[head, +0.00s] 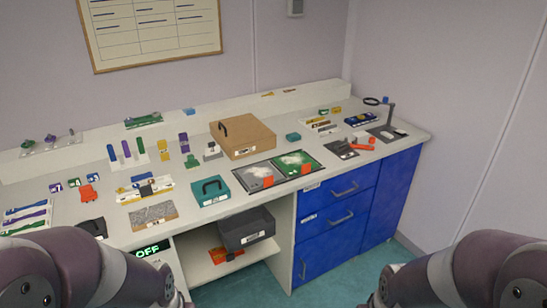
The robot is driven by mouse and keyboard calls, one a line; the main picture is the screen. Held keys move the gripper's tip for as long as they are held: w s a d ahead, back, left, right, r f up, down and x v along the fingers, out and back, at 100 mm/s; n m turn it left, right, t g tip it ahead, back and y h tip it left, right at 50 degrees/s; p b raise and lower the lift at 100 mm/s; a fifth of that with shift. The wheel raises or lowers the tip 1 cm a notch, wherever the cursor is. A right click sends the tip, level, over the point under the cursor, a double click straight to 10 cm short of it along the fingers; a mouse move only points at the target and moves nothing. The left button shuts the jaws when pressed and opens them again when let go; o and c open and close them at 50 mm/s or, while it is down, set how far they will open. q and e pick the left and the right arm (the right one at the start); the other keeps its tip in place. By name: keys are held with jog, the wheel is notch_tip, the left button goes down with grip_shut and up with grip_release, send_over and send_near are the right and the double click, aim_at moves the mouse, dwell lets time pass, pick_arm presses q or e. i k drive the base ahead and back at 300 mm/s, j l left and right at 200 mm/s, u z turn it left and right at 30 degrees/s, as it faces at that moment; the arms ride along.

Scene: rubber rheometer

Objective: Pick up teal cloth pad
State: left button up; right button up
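A small flat teal piece (293,137), which looks like the teal cloth pad, lies on the white bench top (330,205) just right of the tan box. It is small in the head view, so I cannot make out its fabric. Nothing touches it. Only links of my two arms show, at the lower left and lower right corners. Both grippers are out of the picture, well away from the pad.
The tan box (243,137) stands left of the pad. Blue drawers (335,215) are below. Bare bench lies around the pad.

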aim_at(293, 137)
jog(key=i+l+u, duration=0.2)
jog(key=u, duration=0.2)
jog(key=i+l+u, duration=0.25)
jog(key=u, duration=0.15)
jog(key=i+l+u, duration=0.15)
jog(key=l+u, duration=0.25)
jog(key=i+l, duration=0.15)
jog(key=l, duration=0.25)
jog(key=i+l+u, duration=0.1)
jog(key=l, duration=0.3)
jog(key=i+l, duration=0.2)
jog(key=l, duration=0.2)
jog(key=i+l+u, duration=0.1)
jog(key=l, duration=0.35)
jog(key=i+l, duration=0.15)
jog(key=l, duration=0.25)
jog(key=i+l+u, duration=0.1)
jog(key=l, duration=0.3)
jog(key=i+l, duration=0.1)
jog(key=l, duration=0.35)
